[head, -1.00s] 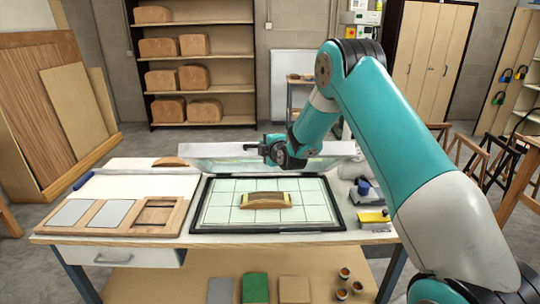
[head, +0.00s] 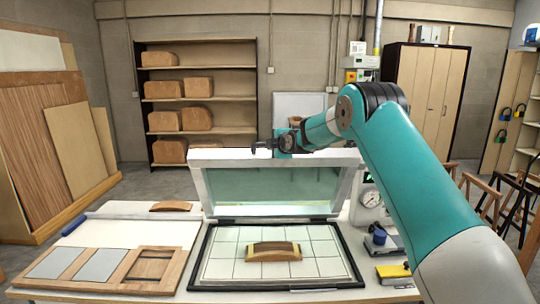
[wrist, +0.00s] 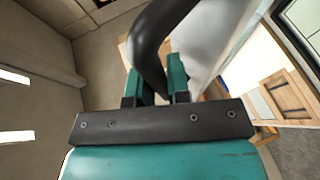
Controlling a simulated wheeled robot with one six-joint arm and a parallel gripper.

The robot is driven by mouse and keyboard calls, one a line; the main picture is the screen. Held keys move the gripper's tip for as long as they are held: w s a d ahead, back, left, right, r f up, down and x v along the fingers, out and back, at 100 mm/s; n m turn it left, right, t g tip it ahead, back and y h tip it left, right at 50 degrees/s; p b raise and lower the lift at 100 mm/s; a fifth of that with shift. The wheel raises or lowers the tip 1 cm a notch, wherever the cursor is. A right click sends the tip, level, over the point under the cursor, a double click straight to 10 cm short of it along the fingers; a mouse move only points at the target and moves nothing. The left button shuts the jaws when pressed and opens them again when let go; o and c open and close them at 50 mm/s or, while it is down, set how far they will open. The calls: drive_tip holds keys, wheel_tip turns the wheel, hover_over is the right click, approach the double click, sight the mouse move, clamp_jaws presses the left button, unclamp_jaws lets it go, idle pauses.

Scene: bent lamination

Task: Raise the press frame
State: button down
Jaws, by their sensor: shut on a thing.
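The press frame (head: 201,185) is a pale rectangular frame with a clear greenish sheet. It stands steeply raised at the back of the black-edged press bed (head: 205,240). My gripper (head: 262,147) is at the frame's top edge. In the wrist view its teal fingers (wrist: 157,85) are closed around a dark curved handle (wrist: 150,45). A curved wooden form (head: 273,253) with a bent strip lies on the gridded bed, well below the frame.
A wooden tray (head: 172,272) with grey plates lies left of the bed. A gauge box (head: 370,198), a blue-topped item (head: 379,236) and a yellow block (head: 394,272) sit on the right. Shelves (head: 205,95) with wooden forms stand behind.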

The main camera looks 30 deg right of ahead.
drive_tip(key=shift+w+d+r, duration=0.1)
drive_tip(key=shift+w+r, duration=0.15)
drive_tip(key=shift+w, duration=0.05)
drive_tip(key=c, duration=1.1)
unclamp_jaws()
drive_tip(key=shift+s+b, duration=0.4)
drive_tip(key=shift+s, duration=0.15)
drive_tip(key=b+v, duration=0.7)
drive_tip(key=v, duration=0.9)
drive_tip(key=shift+s+r, duration=0.2)
